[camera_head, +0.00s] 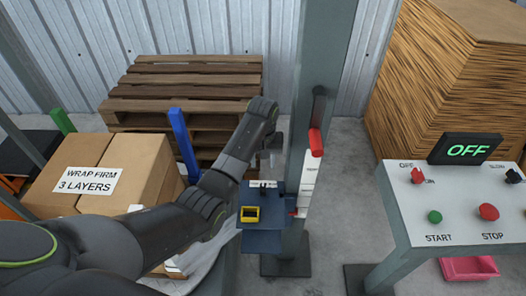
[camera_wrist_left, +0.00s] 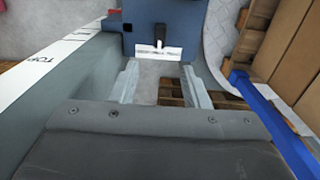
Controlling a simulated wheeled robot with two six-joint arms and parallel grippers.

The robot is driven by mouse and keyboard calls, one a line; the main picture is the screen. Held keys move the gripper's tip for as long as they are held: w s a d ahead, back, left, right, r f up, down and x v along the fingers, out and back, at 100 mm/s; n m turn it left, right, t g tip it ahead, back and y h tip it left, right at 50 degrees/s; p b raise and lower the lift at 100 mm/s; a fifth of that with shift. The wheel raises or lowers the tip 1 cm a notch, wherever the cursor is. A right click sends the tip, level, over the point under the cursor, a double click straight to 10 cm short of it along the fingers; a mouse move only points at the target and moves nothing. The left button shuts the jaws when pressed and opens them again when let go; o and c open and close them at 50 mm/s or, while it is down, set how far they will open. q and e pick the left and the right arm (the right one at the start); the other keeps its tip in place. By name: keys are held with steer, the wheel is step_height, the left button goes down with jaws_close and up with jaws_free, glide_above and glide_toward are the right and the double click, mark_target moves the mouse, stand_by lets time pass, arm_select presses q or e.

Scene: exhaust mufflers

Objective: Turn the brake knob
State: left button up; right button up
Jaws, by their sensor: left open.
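A small dark knob or lever (camera_head: 263,184) with a pale label stands on the blue carriage (camera_head: 262,240) at the grey column; the label is too small to read, so I cannot confirm that it is the brake knob. It also shows in the left wrist view as a short upright lever (camera_wrist_left: 160,36) above the white label (camera_wrist_left: 157,52). My left gripper (camera_head: 271,160) is above and behind the carriage. In the left wrist view its two fingers (camera_wrist_left: 161,86) are apart with nothing between them, and the lever is beyond them. My right gripper is not in view.

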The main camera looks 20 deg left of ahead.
arm_select(q)
steer(key=shift+r, duration=1.95)
